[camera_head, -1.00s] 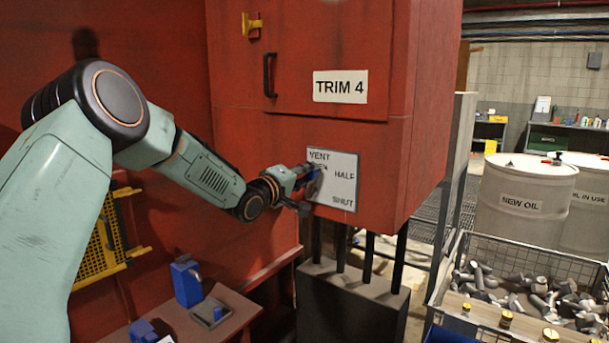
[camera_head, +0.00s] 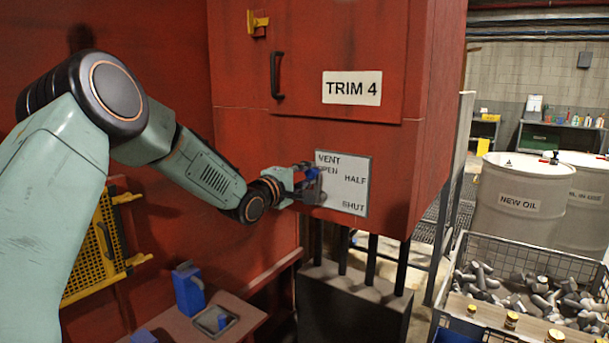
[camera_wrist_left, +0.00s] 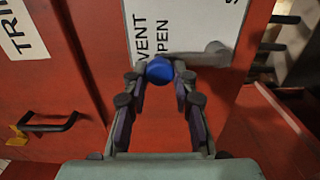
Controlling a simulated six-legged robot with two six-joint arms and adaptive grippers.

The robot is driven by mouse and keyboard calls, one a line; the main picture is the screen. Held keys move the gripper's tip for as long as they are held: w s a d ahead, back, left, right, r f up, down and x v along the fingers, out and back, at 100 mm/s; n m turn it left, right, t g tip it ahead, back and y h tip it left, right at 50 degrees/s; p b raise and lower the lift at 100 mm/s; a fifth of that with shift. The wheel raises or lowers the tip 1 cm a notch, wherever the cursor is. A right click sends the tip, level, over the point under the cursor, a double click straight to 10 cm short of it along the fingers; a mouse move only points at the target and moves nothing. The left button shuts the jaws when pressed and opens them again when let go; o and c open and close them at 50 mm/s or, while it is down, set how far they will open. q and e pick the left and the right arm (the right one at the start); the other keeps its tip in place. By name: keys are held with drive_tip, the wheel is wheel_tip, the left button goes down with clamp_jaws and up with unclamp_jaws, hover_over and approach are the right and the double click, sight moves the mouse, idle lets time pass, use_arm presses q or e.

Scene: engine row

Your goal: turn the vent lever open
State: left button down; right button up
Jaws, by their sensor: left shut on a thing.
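The white vent plate (camera_head: 343,184) is on the front of the red cabinet, marked VENT, OPEN, HALF and SHUT. My left gripper (camera_head: 308,183) is at the plate's left edge, beside the word OPEN. In the left wrist view its fingers (camera_wrist_left: 159,80) are shut on the blue knob (camera_wrist_left: 159,70) of the vent lever. The lever's grey arm (camera_wrist_left: 195,59) runs from the knob to a round hub (camera_wrist_left: 217,52) on the plate. In the head view the gripper hides most of the lever, and the knob lies by OPEN. My right gripper is not in view.
A cabinet door labelled TRIM 4 (camera_head: 352,88) with a black handle (camera_head: 276,75) is above the plate. Dark pipes (camera_head: 372,258) run below it to a grey box (camera_head: 350,305). A wire basket of metal parts (camera_head: 525,262) and white drums (camera_head: 520,197) stand at right.

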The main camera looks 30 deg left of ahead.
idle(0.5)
use_arm(q)
drive_tip(key=c, duration=1.1)
unclamp_jaws()
drive_tip(key=shift+s, duration=0.15)
drive_tip(key=s, duration=0.8)
drive_tip(key=s+a, duration=0.1)
drive_tip(key=s, duration=0.3)
drive_tip(key=shift+w+d, duration=0.1)
drive_tip(key=shift+w, duration=0.05)
